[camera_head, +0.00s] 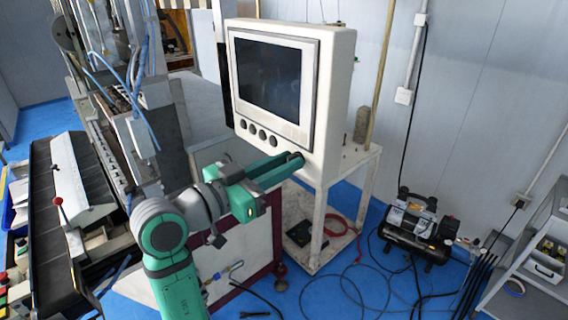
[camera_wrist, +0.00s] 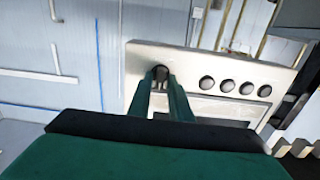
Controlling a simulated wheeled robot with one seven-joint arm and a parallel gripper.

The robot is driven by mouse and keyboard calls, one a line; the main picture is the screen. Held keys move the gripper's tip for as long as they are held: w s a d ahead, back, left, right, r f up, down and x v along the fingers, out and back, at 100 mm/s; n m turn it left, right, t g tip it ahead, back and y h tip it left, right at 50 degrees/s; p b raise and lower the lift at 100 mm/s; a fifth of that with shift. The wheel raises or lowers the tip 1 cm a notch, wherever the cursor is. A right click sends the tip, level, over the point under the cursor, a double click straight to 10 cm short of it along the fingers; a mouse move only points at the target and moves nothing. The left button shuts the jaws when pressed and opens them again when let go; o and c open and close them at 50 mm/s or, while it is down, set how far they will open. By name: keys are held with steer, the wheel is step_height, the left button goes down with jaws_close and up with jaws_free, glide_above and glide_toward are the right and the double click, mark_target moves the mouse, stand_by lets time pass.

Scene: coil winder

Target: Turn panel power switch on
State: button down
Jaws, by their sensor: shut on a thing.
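The control panel (camera_head: 328,100) is a white box with a dark screen (camera_head: 268,75) and a row of several dark round knobs (camera_head: 262,134) below it. In the wrist view the panel face (camera_wrist: 190,62) appears upside down, with the knob row (camera_wrist: 238,87) to the right. My green gripper (camera_head: 292,159) is at the panel's lower right corner. In the wrist view its two fingers (camera_wrist: 161,84) are closed around a separate dark knob-like switch (camera_wrist: 160,72), apart from the row. The fingers partly hide the switch, and I cannot tell its turned position.
The panel stands on a white frame stand (camera_head: 322,225). A winding machine (camera_head: 80,180) is at the left. A black compressor (camera_head: 415,228) with hoses and cables lies on the blue floor to the right, beside a grey shelf (camera_head: 535,255). Blue floor shows between them.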

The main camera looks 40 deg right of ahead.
steer(key=shift+m, duration=0.3)
steer(key=shift+s+f+m, duration=0.1)
steer(key=shift+m, duration=2.75)
steer(key=shift+s+f+m, duration=0.1)
steer(key=shift+m, duration=2.8)
steer(key=shift+s+f+m, duration=0.1)
steer(key=shift+m, duration=2.75)
steer(key=c, duration=1.8)
jaws_free()
